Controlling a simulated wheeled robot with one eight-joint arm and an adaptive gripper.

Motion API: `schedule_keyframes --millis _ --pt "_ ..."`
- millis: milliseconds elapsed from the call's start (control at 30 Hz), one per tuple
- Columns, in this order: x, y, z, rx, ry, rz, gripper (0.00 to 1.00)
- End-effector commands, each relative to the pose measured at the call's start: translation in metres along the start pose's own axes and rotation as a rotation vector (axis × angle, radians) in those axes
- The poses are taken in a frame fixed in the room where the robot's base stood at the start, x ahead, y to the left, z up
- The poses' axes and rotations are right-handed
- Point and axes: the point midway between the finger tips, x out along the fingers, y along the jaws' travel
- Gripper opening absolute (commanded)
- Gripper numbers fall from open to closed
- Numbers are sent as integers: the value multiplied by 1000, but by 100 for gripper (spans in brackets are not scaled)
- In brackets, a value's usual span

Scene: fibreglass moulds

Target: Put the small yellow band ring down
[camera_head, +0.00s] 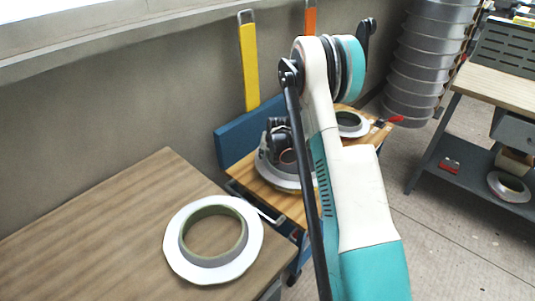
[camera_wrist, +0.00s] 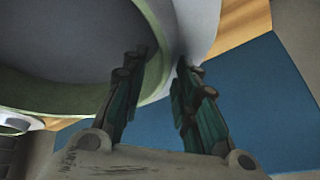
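The ring at my gripper, which I take for the small yellow band ring (camera_head: 272,177), is pale grey-white with a yellow-green edge in the wrist view (camera_wrist: 60,104). In the head view it is low over or on the wooden bench top (camera_head: 290,205); I cannot tell if it touches. My gripper (camera_head: 281,135) is above it, partly hidden by my arm. In the wrist view my gripper (camera_wrist: 162,58) has its two fingers drawn together on either side of the ring's wall, one inside and one outside. The contact points are hard to see.
A large white ring (camera_head: 178,240) lies on the brown table (camera_head: 90,225) at left. Another ring (camera_head: 347,131) lies at the bench's far end near a red object (camera_head: 391,120). A blue panel (camera_head: 235,132) and yellow upright (camera_head: 249,65) stand behind. Stacked grey moulds (camera_head: 425,60) stand at back right.

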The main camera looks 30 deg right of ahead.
Motion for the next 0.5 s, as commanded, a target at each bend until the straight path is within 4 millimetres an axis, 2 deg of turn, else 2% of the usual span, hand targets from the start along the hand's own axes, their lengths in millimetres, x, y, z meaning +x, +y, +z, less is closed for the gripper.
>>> schedule_keyframes --millis 167,267,367,500 --pt "-1 0 0 0 0 0 28" --pt "-8 0 -1 0 0 0 28" --pt "-23 -1 -2 0 0 0 28" --pt "-52 -1 -2 1 0 0 28"
